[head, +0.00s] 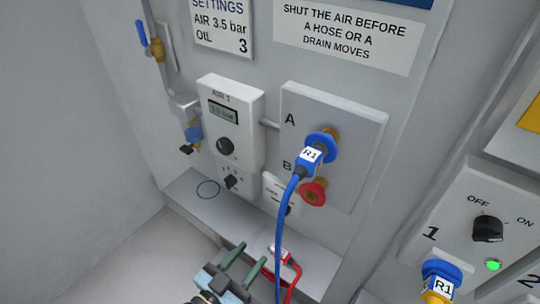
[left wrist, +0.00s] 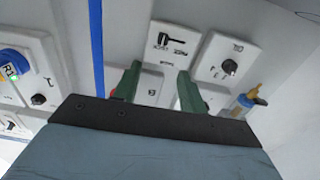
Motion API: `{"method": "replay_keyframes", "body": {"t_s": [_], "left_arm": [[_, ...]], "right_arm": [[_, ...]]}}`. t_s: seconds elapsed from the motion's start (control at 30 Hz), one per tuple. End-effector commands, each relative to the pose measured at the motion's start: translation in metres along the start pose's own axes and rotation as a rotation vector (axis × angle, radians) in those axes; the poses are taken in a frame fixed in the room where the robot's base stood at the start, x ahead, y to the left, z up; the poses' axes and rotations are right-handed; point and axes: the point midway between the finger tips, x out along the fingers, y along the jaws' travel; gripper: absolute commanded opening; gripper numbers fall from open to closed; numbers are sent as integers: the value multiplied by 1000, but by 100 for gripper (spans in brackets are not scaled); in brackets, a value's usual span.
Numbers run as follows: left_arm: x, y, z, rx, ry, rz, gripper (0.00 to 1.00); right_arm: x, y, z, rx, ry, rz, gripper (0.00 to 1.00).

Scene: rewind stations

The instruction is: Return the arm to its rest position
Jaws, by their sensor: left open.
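My left gripper (head: 244,261) is at the bottom of the head view, in front of the shelf below the air panel. Its two green fingers are apart with nothing seen between them. In the left wrist view the fingers (left wrist: 156,84) point toward the white panels. A blue hose with an R1 tag (head: 309,157) is at port A on the grey plate (head: 360,140) and hangs down to the right of my gripper. Port B (head: 313,192) has a red collar. My right gripper is not in view.
The AIR panel (head: 246,110) has a display and knobs. A red hose (head: 293,270) lies on the shelf (head: 215,210) close to my left gripper. A blue-handled valve (head: 157,48) and pipe are at left. A switch box (head: 460,215) with a green light is at right.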

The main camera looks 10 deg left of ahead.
Motion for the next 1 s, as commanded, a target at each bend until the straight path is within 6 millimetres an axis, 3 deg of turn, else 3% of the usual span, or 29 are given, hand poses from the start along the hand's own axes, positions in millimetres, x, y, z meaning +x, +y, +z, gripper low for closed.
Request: {"method": "replay_keyframes", "body": {"t_s": [0.13,0.23,0.37,0.47,0.57,0.7,0.83,0.9,1.0], "left_arm": [[0,-1,5,-2,-11,-4,42],[-4,-4,32,-11,-76,-24,42],[-20,-14,106,-31,-261,-77,42],[-49,-21,177,-45,-456,-122,42],[-90,-24,243,-59,-660,-158,42],[-164,-24,319,-80,-954,-188,42],[-238,-17,366,-105,-1202,-197,42],[-271,-13,380,-118,-1307,-195,42],[-304,-8,390,-135,-1411,-192,42]], "right_arm": [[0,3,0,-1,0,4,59],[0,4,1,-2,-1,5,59],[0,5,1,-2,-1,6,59],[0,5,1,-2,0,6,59],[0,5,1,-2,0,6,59],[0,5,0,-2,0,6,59],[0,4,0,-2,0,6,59],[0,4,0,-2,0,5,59],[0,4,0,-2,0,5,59]]}}
